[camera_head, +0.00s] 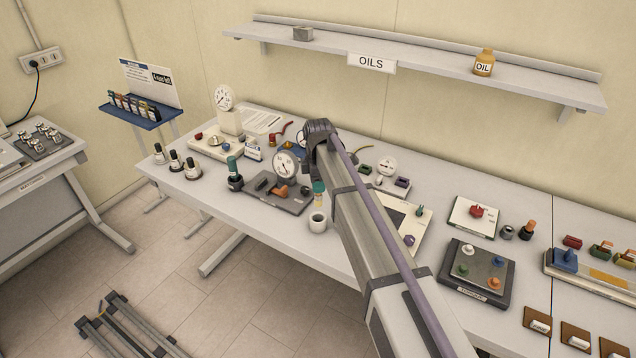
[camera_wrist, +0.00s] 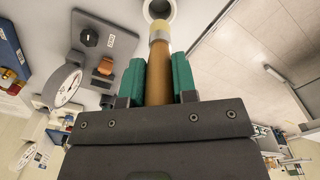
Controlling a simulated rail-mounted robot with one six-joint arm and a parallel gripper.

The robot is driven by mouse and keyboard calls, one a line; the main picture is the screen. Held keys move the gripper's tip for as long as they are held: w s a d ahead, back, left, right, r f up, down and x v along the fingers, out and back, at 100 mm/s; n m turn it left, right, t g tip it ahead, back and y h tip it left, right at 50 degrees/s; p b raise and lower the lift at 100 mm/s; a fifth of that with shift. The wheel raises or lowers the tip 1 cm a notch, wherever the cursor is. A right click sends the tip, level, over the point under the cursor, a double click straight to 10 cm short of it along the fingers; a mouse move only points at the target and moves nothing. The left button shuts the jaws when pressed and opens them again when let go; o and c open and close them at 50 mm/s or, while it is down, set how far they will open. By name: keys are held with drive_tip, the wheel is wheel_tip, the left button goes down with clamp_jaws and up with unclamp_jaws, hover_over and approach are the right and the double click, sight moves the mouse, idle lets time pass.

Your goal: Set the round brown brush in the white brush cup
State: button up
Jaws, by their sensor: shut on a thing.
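The round brown brush (camera_wrist: 158,80) is held between the green fingers of my gripper (camera_wrist: 157,62) in the wrist view, its pale bristle end pointing away from the palm. The white brush cup (camera_wrist: 172,12) is just beyond that end at the top edge, partly cut off. In the head view the white cup (camera_head: 317,224) stands upright near the table's front edge. My gripper (camera_head: 318,186) is right above it, and the brush's pale lower part (camera_head: 319,202) points down at the cup mouth. I cannot tell whether the tip is inside the rim.
A grey plate with a dial gauge (camera_head: 287,165) lies left of the cup. A green-topped dark bottle (camera_head: 234,176) and several small bottles (camera_head: 174,160) stand further left. My arm hides the table right of the cup. The floor lies beyond the front edge.

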sight(318, 206)
drive_tip(key=shift+f+b, duration=1.9)
drive_tip(key=shift+f, duration=0.4)
drive_tip(key=shift+f+b, duration=0.4)
drive_tip(key=shift+f+b, duration=2.4)
drive_tip(key=o, duration=1)
drive_tip(key=shift+r, duration=0.15)
wheel_tip(318, 206, up, 11)
drive_tip(key=p, duration=1.1)
drive_tip(key=shift+f, duration=0.2)
